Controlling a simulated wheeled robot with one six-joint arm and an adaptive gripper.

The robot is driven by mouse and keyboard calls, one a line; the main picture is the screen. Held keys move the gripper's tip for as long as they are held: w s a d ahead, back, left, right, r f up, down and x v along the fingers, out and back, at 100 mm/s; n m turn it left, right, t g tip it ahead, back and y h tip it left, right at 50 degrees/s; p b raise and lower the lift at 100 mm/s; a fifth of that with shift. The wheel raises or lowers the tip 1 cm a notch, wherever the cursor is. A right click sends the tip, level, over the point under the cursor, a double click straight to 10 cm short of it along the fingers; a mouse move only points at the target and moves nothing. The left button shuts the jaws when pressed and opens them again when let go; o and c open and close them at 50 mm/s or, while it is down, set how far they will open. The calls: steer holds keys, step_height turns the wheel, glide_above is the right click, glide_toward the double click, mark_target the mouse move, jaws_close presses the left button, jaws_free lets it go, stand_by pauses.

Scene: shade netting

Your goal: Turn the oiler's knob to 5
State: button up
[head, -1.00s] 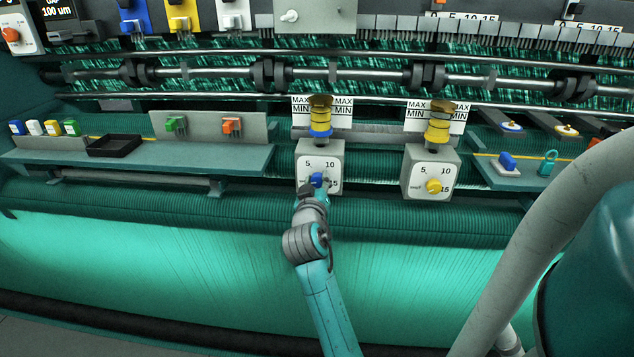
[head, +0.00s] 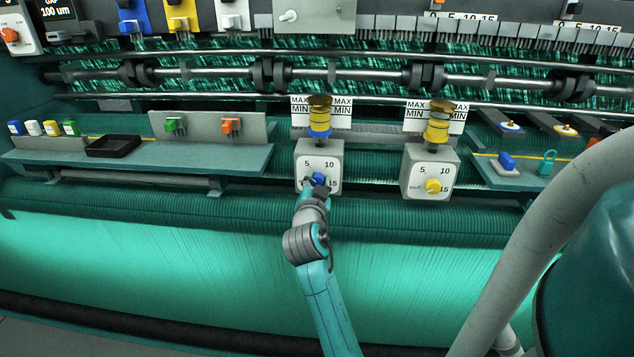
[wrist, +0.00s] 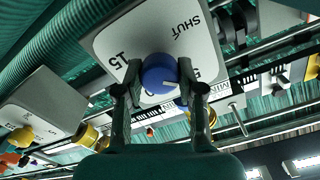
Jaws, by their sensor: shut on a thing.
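My gripper (head: 317,186) is at the knob from below and in front. In the wrist view, the fingers of my gripper (wrist: 160,88) are shut on either side of the blue knob (wrist: 160,73). The dial appears turned over there, with SHUT at upper right and 15 at left. The knob's white mark points right, toward the 5, which a finger partly hides.
A second oiler with a yellow knob (head: 433,186) stands to the right. Green netting lies below.

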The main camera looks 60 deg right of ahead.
steer(key=shift+m, duration=0.9)
steer(key=o, duration=1.1)
steer(key=shift+o, duration=0.2)
steer(key=v, duration=1.2)
steer(key=shift+f, duration=0.1)
